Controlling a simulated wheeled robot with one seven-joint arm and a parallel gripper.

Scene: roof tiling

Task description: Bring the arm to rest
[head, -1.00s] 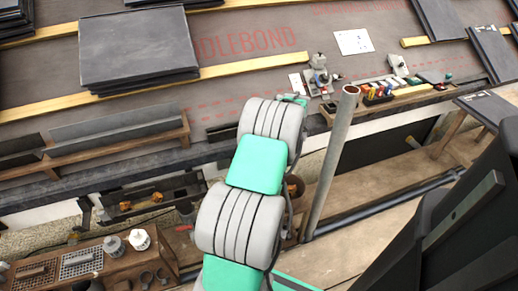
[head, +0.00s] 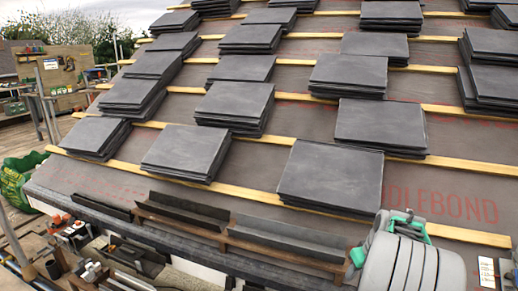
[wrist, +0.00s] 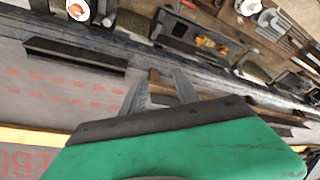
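My arm shows in the head view at the lower right, its grey and teal links bent over the roof's lower edge. I cannot make out the fingers there. In the wrist view my gripper (wrist: 160,80) has two grey fingers standing apart with nothing visible between them. They point toward the roof's lower edge and a wooden rack (wrist: 162,90). The green housing behind them fills the lower part of that view.
Stacks of dark slates (head: 335,177) lie along yellow battens (head: 268,195) up the roof. A wooden rack (head: 225,238) with dark strips runs along the eave near my arm. A tool bench (head: 75,232) stands at the lower left. Bare grey underlay lies between stacks.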

